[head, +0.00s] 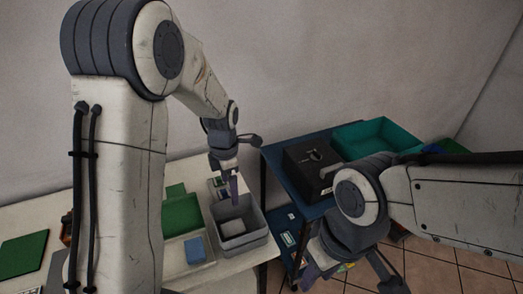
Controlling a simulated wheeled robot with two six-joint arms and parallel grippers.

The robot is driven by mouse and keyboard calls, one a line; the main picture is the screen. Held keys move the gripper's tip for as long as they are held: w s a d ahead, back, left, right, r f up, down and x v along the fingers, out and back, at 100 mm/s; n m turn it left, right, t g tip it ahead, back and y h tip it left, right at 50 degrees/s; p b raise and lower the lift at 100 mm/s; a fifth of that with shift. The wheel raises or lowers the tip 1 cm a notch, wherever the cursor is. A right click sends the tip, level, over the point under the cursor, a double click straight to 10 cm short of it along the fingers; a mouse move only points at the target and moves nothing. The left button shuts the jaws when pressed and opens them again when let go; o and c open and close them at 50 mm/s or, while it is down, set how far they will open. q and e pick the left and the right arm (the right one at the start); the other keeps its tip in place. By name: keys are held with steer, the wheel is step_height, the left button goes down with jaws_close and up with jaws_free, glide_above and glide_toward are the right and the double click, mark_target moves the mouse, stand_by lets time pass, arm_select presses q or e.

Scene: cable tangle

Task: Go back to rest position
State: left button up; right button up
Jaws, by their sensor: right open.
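My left arm stands tall at the left of the head view and reaches down to my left gripper (228,188). That gripper points down over the grey bin (262,238) on the white table. I see it nearly edge-on, so its jaw gap does not show clearly. My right arm comes in from the right. My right gripper (345,276) is open, low in front of the blue cart, with its lower part near the bottom edge of the picture. I see nothing between its fingers. No cable is clearly seen.
The white table (262,257) carries green boards (182,215), a blue block (195,250) and a grey bin. The blue cart (277,160) holds a black box (308,170) and a teal tray (350,138). Tiled floor (440,265) is open at lower right.

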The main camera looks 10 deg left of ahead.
arm_select(q)
steer(key=shift+d, duration=0.1)
steer(key=s+d+r+m, duration=0.3)
steer(key=s+d+m, duration=0.1)
steer(key=s+m, duration=0.4)
steer(key=s+d+r+m, duration=0.2)
steer(key=s+d+m, duration=0.3)
steer(key=m, duration=0.8)
steer(key=s+d+r+m+h, duration=0.1)
steer(key=s+d+r+m, duration=0.2)
steer(key=s+m, duration=0.8)
steer(key=shift+d+r, duration=0.3)
steer(key=shift+d, duration=0.4)
